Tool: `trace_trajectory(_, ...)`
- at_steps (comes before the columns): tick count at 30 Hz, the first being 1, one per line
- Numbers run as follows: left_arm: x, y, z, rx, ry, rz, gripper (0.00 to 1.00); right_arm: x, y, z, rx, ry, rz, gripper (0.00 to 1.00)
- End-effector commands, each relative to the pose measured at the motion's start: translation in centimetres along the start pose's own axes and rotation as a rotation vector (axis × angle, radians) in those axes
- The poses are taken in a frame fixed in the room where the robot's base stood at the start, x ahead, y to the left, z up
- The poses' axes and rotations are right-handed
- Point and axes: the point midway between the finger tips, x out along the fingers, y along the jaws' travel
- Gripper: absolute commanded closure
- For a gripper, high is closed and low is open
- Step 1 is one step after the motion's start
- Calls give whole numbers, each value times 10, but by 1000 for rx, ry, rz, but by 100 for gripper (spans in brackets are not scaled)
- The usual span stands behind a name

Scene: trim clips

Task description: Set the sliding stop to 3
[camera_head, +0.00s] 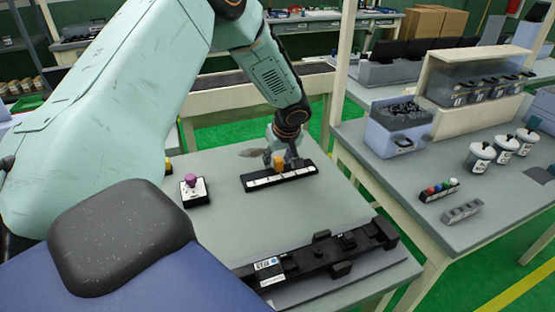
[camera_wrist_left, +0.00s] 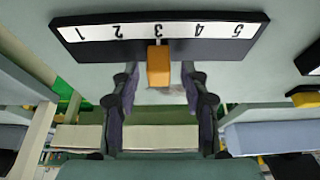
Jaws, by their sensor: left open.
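The sliding stop is an orange block (camera_head: 279,164) on a black rail with a white number strip (camera_head: 258,182), on the grey table. My left gripper (camera_head: 277,153) is over the rail at the block. In the wrist view its open fingers (camera_wrist_left: 160,76) stand on either side of the block, with gaps showing. My right gripper is not in view.
A small base with a purple knob (camera_head: 192,187) stands left of the rail. A long black fixture (camera_head: 325,257) lies along the table's near edge. Clear table lies between them. A side bench (camera_head: 470,225) at right holds a blue bin (camera_head: 397,130) and several white pots.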

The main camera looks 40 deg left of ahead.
Motion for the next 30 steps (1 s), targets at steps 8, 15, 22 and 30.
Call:
trace_trajectory(8,-53,0,-1,0,2,4,55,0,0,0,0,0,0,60)
trace_trajectory(15,-95,-1,0,-1,1,2,55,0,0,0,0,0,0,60)
trace_trajectory(22,-112,-1,0,0,0,0,55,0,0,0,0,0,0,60)
trace_trajectory(30,-114,-2,0,0,0,0,55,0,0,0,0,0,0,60)
